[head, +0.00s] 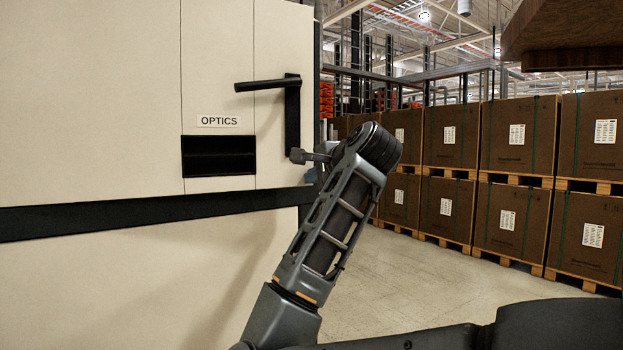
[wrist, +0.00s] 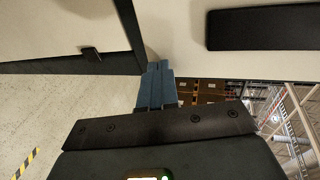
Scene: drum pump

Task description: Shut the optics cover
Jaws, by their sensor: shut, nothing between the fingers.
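A pale cabinet (head: 90,100) fills the left of the head view. The label OPTICS (head: 218,121) sits on a narrow panel between two seams. Below it is a black rectangular recess (head: 218,156) with a horizontal line across it; I cannot tell which part is the cover. A black lever handle (head: 265,86) on an upright black plate is to the right. My gripper (wrist: 157,67) is shut and empty, its blue-grey fingers close to the cabinet's pale face in the wrist view. In the head view my arm mostly hides it, near the plate's lower end. Contact cannot be told.
A black band (head: 150,212) crosses the cabinet below the recess. Large brown boxes (head: 517,135) on pallets stand in rows behind on the right. A brown overhanging object (head: 565,35) fills the top right corner. The pale floor (head: 400,270) between is clear.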

